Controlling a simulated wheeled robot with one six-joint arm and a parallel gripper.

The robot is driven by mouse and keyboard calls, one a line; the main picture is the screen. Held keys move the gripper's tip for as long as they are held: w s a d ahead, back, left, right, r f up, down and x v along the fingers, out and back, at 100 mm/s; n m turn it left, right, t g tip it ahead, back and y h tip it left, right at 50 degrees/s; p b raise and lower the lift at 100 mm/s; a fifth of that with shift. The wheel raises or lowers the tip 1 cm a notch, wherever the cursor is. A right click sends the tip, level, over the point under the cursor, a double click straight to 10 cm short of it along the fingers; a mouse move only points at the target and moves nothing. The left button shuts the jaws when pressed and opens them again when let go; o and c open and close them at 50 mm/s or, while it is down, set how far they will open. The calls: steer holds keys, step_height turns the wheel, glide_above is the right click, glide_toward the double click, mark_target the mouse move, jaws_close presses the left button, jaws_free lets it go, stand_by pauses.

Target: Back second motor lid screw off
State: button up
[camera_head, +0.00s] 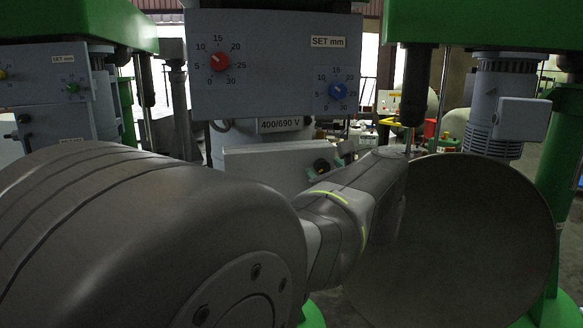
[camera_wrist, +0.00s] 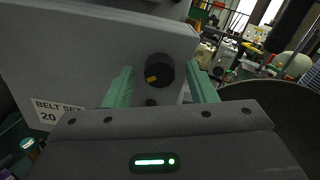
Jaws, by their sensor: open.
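A black round screw knob (camera_wrist: 152,77) with an orange mark sits at the right part of a grey motor lid (camera_wrist: 60,60). My gripper (camera_wrist: 160,68) is open, with one green finger on each side of the knob. Gaps show between the knob and both fingers in the wrist view, so the fingers look apart from it. In the head view the lid (camera_head: 258,168) is a pale panel under the 400/690 V label, and the dark knob (camera_head: 321,165) shows near its right end, partly hidden by my gripper.
Above the lid is a grey control box (camera_head: 275,85) with a red dial (camera_head: 218,62) and a blue dial (camera_head: 337,91). A large round disc (camera_head: 450,245) stands close on the right. Another machine with a grey motor (camera_head: 500,110) stands behind it.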

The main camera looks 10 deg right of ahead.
steer(key=shift+w, duration=0.2)
steer(key=shift+c, duration=0.2)
steer(key=c, duration=0.9)
